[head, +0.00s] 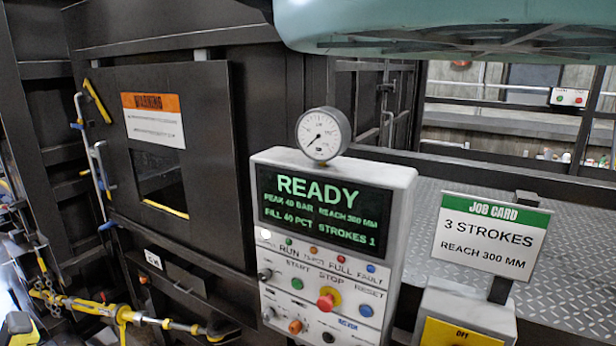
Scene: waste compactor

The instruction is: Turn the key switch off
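The control panel (398,205) is a pale grey box in the lower middle, its screen (318,208) reading READY with STROKES 1. Below are a green start button (297,284), a red stop button (326,300) on a yellow ring and a blue reset button (366,310). Small dark knobs (265,274) sit at the panel's left side, and a dark round fitting (328,338) shows at the bottom edge. I cannot tell which of these is the key switch, or its position. A yellow plate marked OFF (460,334) on a grey box is cut off at lower right. My gripper is out of view.
A pressure gauge (323,134) tops the panel. A job card (492,237) reads 3 STROKES, REACH 300 MM. A dark door (215,150) with a warning label stands left. A yellow bar (85,305) crosses lower left. A teal body (440,22) overhangs the top.

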